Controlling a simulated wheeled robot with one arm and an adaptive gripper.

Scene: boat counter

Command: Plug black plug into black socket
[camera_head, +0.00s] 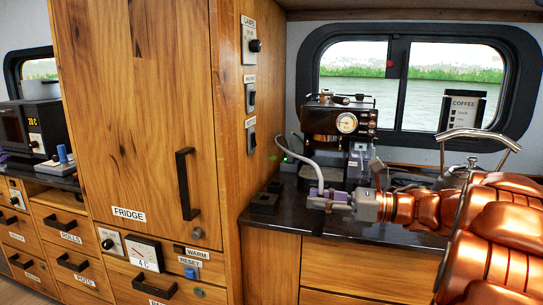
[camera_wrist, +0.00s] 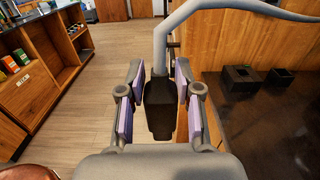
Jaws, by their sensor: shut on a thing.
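The black plug (camera_wrist: 160,108) is between the purple-padded fingers of my gripper (camera_wrist: 160,100) in the wrist view. A thick grey cable (camera_wrist: 160,50) rises from its far end. In the head view my gripper (camera_head: 325,199) is over the dark counter, pointing left, and the same cable (camera_head: 318,172) curves up from it; the plug is hard to make out there. A black socket block (camera_head: 264,202) with a recess sits on the counter's left end, apart from my gripper. It also shows at right in the wrist view (camera_wrist: 240,82).
A smaller dark block (camera_wrist: 281,80) stands beside the socket block. A coffee machine (camera_head: 340,122) stands behind my gripper. The tall wooden fridge cabinet (camera_head: 140,110) bounds the counter at left. Bare dark countertop (camera_wrist: 280,125) lies in front of the blocks.

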